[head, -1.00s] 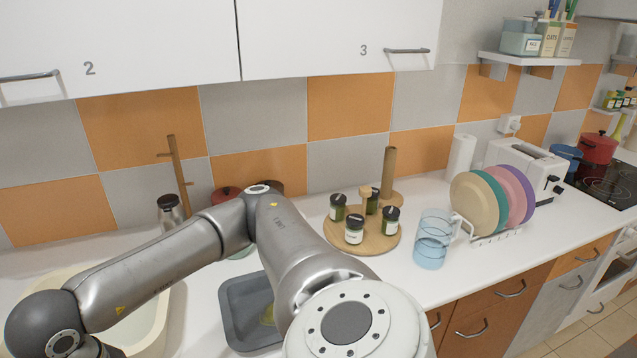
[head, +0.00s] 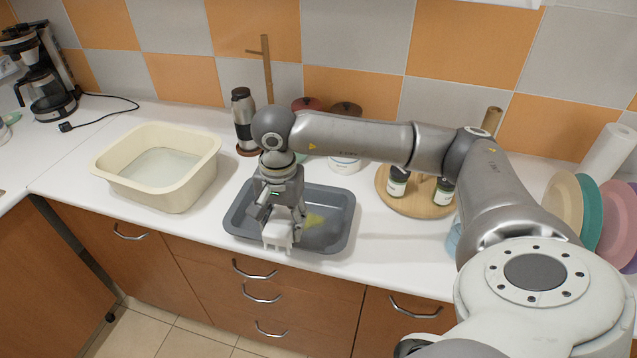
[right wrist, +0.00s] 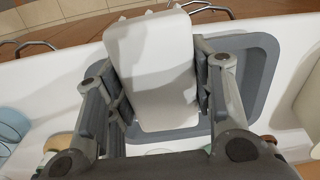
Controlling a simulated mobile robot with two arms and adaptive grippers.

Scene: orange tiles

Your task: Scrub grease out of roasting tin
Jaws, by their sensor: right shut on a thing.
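The grey roasting tin (head: 343,222) sits on the white counter in the head view, with a yellow-green grease patch (head: 315,219) on its floor. My right gripper (head: 281,222) is shut on a white brush-like block (head: 277,236) with a toothed lower edge. It holds the block over the front left of the tin; I cannot tell whether the block touches the tin. In the right wrist view the block (right wrist: 155,75) fills the space between the fingers, and the tin's rim (right wrist: 262,62) shows behind it. My left gripper is not in view.
A cream basin (head: 200,180) with water stands left of the tin. A dark flask (head: 243,120), lidded pots (head: 345,112) and a wooden turntable with jars (head: 412,207) stand behind and to the right. The counter's front edge is close to the tin.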

